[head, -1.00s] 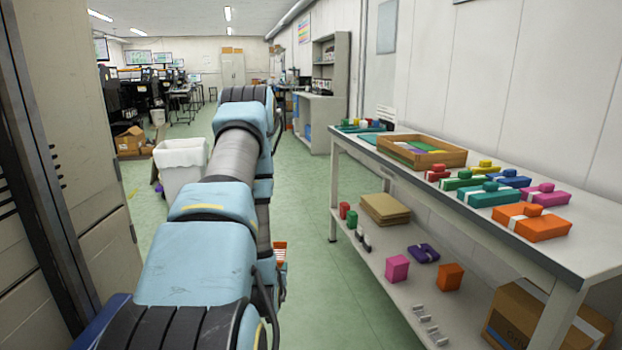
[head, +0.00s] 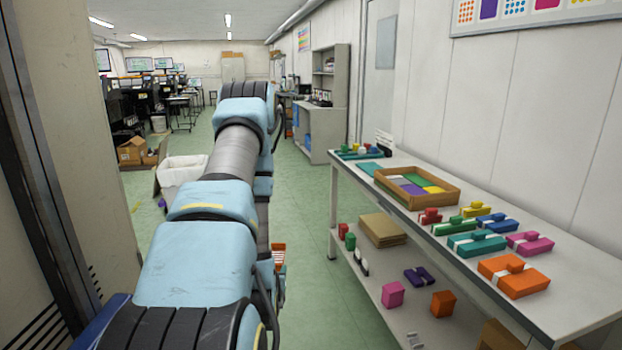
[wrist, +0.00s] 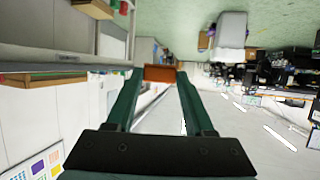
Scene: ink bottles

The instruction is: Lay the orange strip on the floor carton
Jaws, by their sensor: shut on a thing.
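The orange strip (wrist: 160,73) is pinched between the fingertips of my gripper (wrist: 160,78) in the wrist view, with both dark green fingers against it. In the head view part of the orange strip (head: 278,256) shows just right of my arm, which hides most of the gripper. It is held above the green floor, left of the bench. An open brown carton (head: 130,150) stands on the floor farther back at the left, well away from the gripper. I take it to be the floor carton.
A white bin (head: 182,170) stands on the floor nearer than the carton. A bench (head: 567,312) at the right bears a wooden tray (head: 408,200) and coloured ink boxes, with more on its lower shelf. A beige cabinet (head: 65,80) is close at left. The aisle floor is clear.

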